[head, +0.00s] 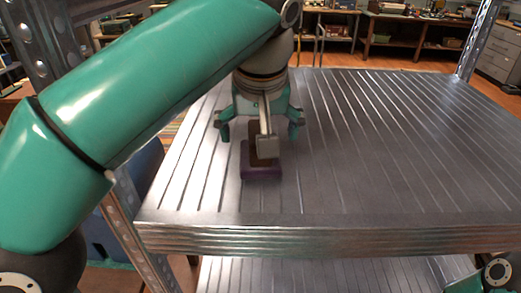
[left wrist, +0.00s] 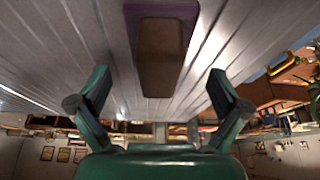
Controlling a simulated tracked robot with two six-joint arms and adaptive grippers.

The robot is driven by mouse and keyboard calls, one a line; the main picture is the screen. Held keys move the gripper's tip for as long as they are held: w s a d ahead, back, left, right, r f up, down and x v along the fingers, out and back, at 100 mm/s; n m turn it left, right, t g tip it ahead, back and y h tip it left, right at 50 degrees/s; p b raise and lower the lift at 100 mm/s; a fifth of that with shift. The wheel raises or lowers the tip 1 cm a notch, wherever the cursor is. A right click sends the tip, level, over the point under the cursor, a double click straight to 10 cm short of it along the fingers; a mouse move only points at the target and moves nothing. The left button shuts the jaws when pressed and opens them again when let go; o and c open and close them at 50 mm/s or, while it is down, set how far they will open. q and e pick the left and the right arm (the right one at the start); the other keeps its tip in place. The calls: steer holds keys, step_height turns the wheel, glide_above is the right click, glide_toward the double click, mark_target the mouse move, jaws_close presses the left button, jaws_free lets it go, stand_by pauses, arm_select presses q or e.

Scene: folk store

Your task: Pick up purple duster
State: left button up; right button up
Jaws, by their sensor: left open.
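The purple duster (head: 262,173), with a brown upper part, lies on the ribbed metal shelf (head: 400,150) near its front left. My left gripper (head: 259,134) is above the shelf, just behind the duster, with its fingers spread wide and nothing between them. In the left wrist view the duster (left wrist: 161,50) is at the top centre, its brown part facing the camera and its purple edge around it. The open left gripper (left wrist: 158,104) has one finger on each side below it, apart from the duster. My right gripper is out of view.
The shelf top is otherwise bare, with wide free room to the right. A metal post (head: 478,40) stands at its far right corner and another upright at the left. A lower shelf (head: 310,275) is beneath. Workbenches line the background.

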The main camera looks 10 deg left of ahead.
arm_select(q)
steer(key=x, duration=0.3)
steer(key=shift+w+f, duration=0.15)
steer(key=shift+f, duration=0.05)
steer(key=c, duration=1.2)
steer(key=shift+r, duration=0.2)
steer(key=shift+c, duration=0.2)
steer(key=shift+r, duration=0.5)
step_height(320, 180, up, 2)
steer(key=shift+r+p, duration=0.1)
steer(key=shift+p, duration=0.35)
steer(key=s+d+b, duration=0.2)
steer(key=s, duration=0.6)
steer(key=s+d+b, duration=0.2)
steer(key=s+d, duration=0.1)
steer(key=s, duration=0.6)
steer(key=shift+s+b, duration=0.25)
steer(key=shift+b, duration=0.1)
